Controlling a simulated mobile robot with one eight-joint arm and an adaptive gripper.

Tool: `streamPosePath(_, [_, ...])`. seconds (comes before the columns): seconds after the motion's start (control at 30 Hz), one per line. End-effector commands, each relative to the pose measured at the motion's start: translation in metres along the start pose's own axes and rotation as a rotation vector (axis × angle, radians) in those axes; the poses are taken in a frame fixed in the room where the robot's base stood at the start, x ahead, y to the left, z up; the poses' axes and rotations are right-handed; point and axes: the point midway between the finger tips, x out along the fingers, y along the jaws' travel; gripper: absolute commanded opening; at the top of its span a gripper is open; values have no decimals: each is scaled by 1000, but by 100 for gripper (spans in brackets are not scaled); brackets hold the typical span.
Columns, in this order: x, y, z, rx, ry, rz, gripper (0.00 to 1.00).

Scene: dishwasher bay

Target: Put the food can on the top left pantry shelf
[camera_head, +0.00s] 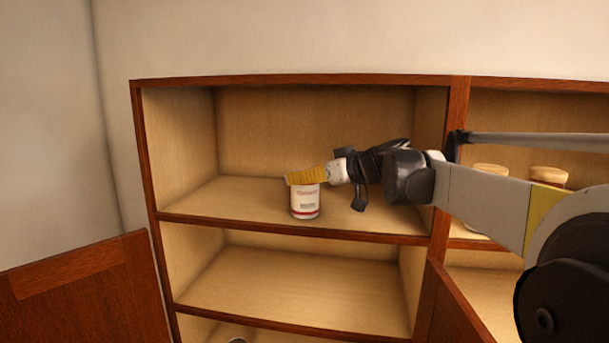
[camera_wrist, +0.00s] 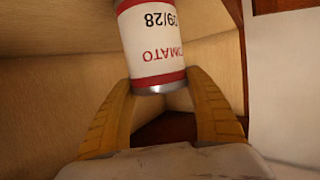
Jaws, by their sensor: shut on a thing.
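The food can (camera_head: 305,204) is white with red bands and stands upright at the top left pantry shelf (camera_head: 240,200), close to its front edge. I cannot tell whether its base touches the board. My gripper (camera_head: 301,177) reaches in from the right, its yellow fingers at the can's upper part. In the wrist view the can (camera_wrist: 152,40) shows "TOMATO" upside down, and the gripper (camera_wrist: 161,86) is shut on its near end. The fingers hide part of the can in the head view.
The rest of the top left shelf is bare. The shelf below (camera_head: 290,290) looks empty. A partition (camera_head: 453,125) separates the right bay, where several jars (camera_head: 548,176) stand. An open door (camera_head: 85,290) juts out at lower left.

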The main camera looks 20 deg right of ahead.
Motion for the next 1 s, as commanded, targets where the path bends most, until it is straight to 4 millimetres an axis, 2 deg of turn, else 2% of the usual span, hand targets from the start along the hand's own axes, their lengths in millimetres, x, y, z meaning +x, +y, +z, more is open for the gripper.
streamPosePath(0.1, [1,0,3,1,1,0,21])
streamPosePath(0.13, [1,0,3,0,0,0,65])
streamPosePath(0.2, [1,0,2,0,0,0,84])
streamPosePath(0.6, [-4,0,-1,1,0,1,84])
streamPosePath(0.73, [-25,1,1,2,0,3,84])
streamPosePath(1.0, [-86,1,2,1,0,3,84])
